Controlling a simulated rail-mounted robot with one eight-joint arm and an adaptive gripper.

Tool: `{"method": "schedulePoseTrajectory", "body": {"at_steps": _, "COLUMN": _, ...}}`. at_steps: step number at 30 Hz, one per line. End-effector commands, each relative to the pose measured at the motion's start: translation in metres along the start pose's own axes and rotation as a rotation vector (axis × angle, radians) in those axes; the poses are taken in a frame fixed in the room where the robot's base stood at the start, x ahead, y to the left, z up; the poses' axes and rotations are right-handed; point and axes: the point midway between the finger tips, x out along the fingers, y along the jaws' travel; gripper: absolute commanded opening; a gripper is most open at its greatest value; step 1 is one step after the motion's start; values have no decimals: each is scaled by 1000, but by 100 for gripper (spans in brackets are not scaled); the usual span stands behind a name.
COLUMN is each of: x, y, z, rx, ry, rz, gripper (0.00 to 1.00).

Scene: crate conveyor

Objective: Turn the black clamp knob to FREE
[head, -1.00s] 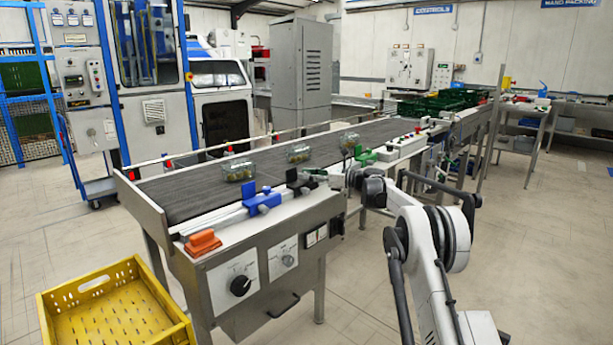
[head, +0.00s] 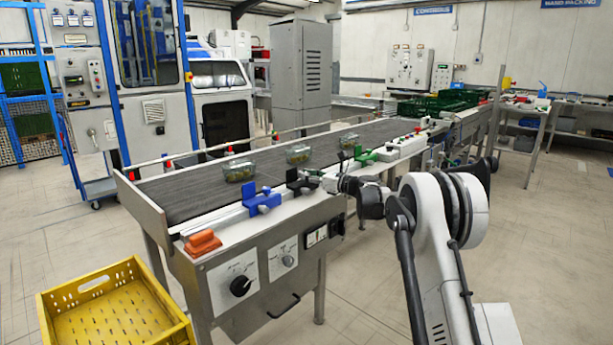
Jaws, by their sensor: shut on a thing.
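The black clamp (head: 299,183) sits on the near side rail of the conveyor, between the blue clamp (head: 262,200) and the green clamp (head: 364,154). My gripper (head: 318,177) reaches in from the right, at the right side of the black clamp. It is shut on the black clamp's knob, which is small and mostly hidden by the fingers. The knob's marking and angle are too small to read.
Glass jars (head: 239,170) with something greenish inside stand on the dark belt (head: 190,188) behind the clamps. An orange block (head: 202,243) is at the rail's near end. A yellow crate (head: 110,276) is at the lower left. Open floor lies to the right.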

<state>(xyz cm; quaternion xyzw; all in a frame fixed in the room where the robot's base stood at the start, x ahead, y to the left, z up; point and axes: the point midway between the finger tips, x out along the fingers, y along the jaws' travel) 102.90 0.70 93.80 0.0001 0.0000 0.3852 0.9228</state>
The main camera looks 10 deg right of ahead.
Motion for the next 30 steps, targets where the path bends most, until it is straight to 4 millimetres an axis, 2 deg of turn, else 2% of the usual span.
{"method": "schedulePoseTrajectory", "body": {"at_steps": 6, "x": 0, "y": 2, "z": 0, "rx": 0, "ry": 0, "rz": -78, "gripper": 0}}
{"method": "schedulePoseTrajectory", "body": {"at_steps": 16, "x": -1, "y": 1, "z": 0, "rx": 0, "ry": 0, "rz": -85, "gripper": 0}}
{"method": "schedulePoseTrajectory", "body": {"at_steps": 17, "x": -1, "y": 1, "z": 0, "rx": 0, "ry": 0, "rz": -85, "gripper": 18}}
{"method": "schedulePoseTrajectory", "body": {"at_steps": 22, "x": -1, "y": 1, "z": 0, "rx": 0, "ry": 0, "rz": -85, "gripper": 41}}
{"method": "schedulePoseTrajectory", "body": {"at_steps": 30, "x": -2, "y": 1, "z": 0, "rx": 0, "ry": 0, "rz": -85, "gripper": 41}}
